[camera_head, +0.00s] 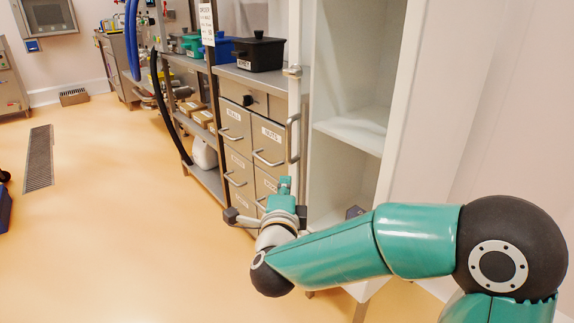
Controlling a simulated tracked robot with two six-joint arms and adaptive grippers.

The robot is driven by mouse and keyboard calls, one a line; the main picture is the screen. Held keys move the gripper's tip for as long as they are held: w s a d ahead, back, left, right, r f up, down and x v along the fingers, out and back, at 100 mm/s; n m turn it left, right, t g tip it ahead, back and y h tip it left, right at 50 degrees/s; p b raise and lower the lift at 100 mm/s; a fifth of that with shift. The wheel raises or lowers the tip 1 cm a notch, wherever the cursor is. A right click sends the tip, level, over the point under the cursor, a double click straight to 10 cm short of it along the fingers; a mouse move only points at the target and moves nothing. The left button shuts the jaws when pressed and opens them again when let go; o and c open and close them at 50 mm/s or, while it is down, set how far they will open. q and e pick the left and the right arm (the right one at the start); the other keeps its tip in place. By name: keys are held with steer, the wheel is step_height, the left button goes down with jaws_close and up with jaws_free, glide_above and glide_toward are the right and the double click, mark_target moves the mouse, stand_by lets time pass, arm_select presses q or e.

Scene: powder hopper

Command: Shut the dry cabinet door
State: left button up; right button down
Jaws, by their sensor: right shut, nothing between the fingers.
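The dry cabinet (398,75) is a tall white cabinet right of centre. Its inside is open to view, with a pale shelf (352,130) across it. The cabinet door (306,105) stands open at the left side of the opening and is seen almost edge-on, with an upright metal handle (293,138). My right gripper (284,187) is shut and empty, just below the handle in the picture and in front of the door's lower part. I cannot tell whether it touches the door. The arm hides the cabinet's lower front. My left gripper is out of view.
A grey drawer unit (236,150) stands behind the door, with a black bin (260,53) on its top. A shelf rack with a dark hose (169,110) is further left.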

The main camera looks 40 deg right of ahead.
mark_target(289, 155)
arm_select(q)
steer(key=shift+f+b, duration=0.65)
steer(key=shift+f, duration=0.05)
arm_select(e)
steer(key=x, duration=1.1)
steer(key=shift+w+d, duration=0.1)
steer(key=shift+w, duration=0.05)
